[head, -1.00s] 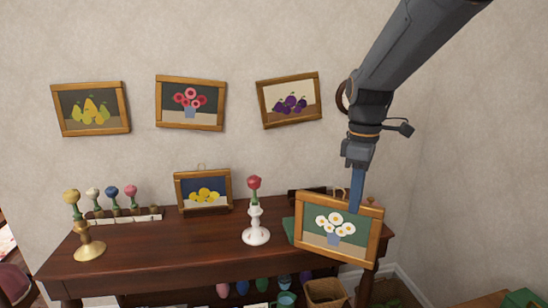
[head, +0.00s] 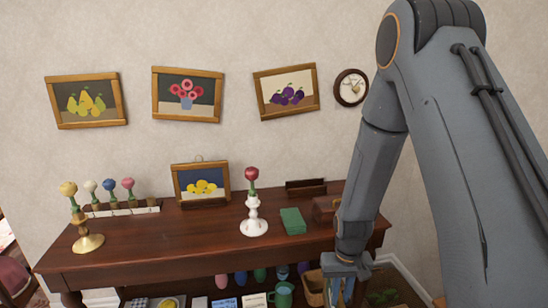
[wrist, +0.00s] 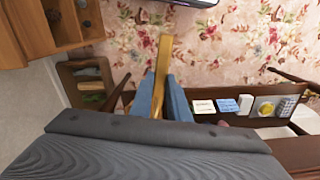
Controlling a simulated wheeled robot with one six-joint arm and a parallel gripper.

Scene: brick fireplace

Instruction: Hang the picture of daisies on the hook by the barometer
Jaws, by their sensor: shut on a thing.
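My gripper (head: 343,292) is at the bottom of the head view, low in front of the table's right end. In the wrist view its two blue fingers (wrist: 160,98) are shut on the wooden frame of the daisy picture (wrist: 163,58), seen edge-on. The flowers do not show in either current view. The round barometer (head: 351,87) hangs on the wall right of the plum picture, beside my arm. I cannot make out a hook near it; my arm covers the wall to its right.
Pictures of pears (head: 86,101), pink flowers (head: 187,95) and plums (head: 287,92) hang on the wall. The dark table (head: 160,243) bears a lemon picture (head: 201,184), a white candlestick (head: 254,216), a brass one (head: 88,242) and a green book (head: 293,221).

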